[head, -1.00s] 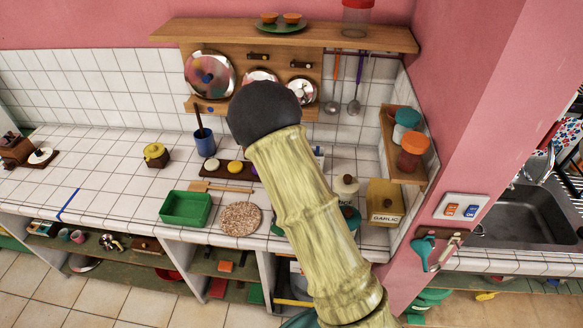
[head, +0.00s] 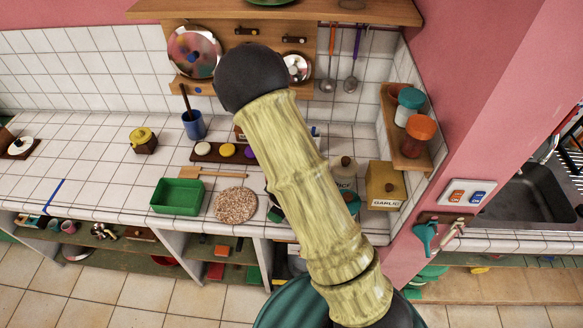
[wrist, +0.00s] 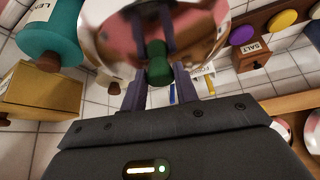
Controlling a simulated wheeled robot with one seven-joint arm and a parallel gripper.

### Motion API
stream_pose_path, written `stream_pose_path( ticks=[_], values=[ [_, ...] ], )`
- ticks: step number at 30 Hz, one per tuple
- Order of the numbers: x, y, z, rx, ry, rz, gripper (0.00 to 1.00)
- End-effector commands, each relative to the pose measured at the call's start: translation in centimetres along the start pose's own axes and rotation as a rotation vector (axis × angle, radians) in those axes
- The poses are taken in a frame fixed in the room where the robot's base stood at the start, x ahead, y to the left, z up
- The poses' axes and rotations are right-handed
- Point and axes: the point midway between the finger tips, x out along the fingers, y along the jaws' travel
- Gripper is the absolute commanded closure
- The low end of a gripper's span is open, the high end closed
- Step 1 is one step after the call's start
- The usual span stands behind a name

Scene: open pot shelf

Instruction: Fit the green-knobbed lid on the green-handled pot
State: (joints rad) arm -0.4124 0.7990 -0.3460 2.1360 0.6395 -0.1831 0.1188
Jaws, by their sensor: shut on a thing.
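In the wrist view my gripper (wrist: 158,78) is shut on the green knob (wrist: 159,66) of a shiny metal lid (wrist: 104,32). The lid's reflective disc spans the top of that view, beyond the fingertips. In the head view my arm covers the gripper and the lid. I cannot make out the green-handled pot in either view; the arm hides part of the counter and the lid hides much of the wrist view.
A yellow garlic box (head: 385,184) stands on the counter right of my arm. A green tray (head: 177,197) and a round speckled mat (head: 236,205) lie left. Other lids, such as one with a blue knob (head: 193,52), hang on the wall rack. The left counter is largely clear.

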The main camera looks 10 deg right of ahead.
Motion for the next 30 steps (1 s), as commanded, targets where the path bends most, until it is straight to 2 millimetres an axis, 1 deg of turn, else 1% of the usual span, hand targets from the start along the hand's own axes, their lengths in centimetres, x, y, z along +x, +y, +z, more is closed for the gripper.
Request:
stream_pose_path(
  ticks=[8,21,30],
  values=[
    [1.6,0.1,0.8,0.002,0.001,0.001,1.00],
    [4.0,-0.3,2.5,-0.006,0.001,-0.003,1.00],
    [5.2,-0.2,3.1,-0.003,0.000,-0.002,1.00]
  ],
)
